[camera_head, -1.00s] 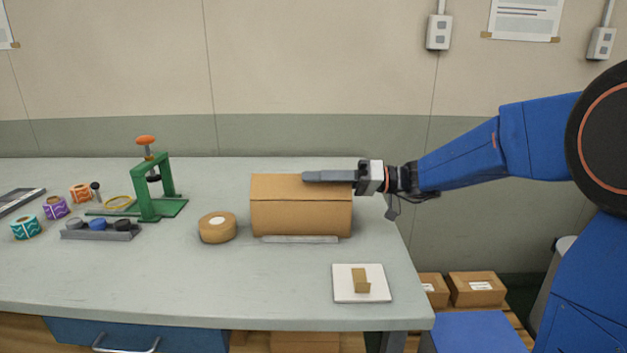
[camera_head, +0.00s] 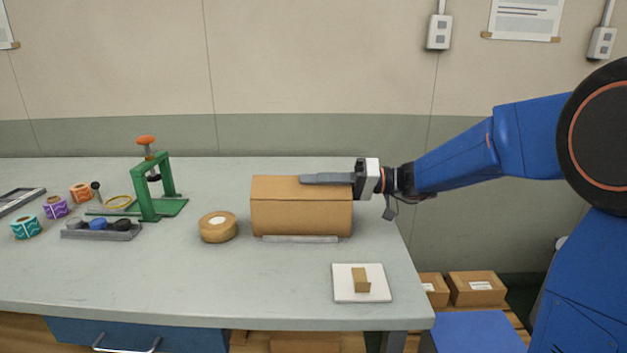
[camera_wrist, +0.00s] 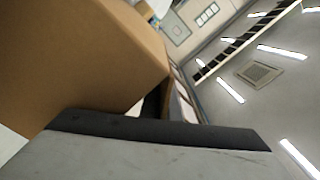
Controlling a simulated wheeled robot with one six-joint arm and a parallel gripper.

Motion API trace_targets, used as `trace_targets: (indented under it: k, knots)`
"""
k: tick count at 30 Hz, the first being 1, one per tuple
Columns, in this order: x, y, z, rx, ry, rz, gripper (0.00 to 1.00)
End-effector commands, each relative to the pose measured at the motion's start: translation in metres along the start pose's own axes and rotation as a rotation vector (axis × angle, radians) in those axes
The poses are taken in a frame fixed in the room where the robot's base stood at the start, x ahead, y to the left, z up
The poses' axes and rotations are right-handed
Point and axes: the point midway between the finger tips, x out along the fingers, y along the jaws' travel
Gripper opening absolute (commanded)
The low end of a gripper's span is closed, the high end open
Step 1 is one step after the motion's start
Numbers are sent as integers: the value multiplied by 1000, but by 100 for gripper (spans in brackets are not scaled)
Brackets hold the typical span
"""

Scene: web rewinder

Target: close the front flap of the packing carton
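The brown packing carton (camera_head: 300,219) stands near the right end of the bench. A crease runs along its upper front edge, and a flat brown panel (camera_head: 275,187) extends back from it over the top. Whether this panel lies fully flat is hard to tell. My gripper (camera_head: 326,179) reaches in from the right, its grey fingers lying level along the panel's far edge, at or just above it. They show as one bar, so any gap between them is hidden. In the wrist view a grey finger (camera_wrist: 150,155) fills the bottom, beside a brown carton face (camera_wrist: 85,65).
A grey strip (camera_head: 300,239) lies at the carton's front foot. A tape roll (camera_head: 218,227) stands to its left, and a white pad with a small brown piece (camera_head: 361,281) lies in front. A green press (camera_head: 150,190) stands farther left. The bench front is mostly clear.

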Motion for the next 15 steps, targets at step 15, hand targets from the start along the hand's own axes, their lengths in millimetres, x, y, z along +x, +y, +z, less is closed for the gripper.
trace_targets:
  k: [15]
  knots:
    - [0,6,0,114,0,1,0]
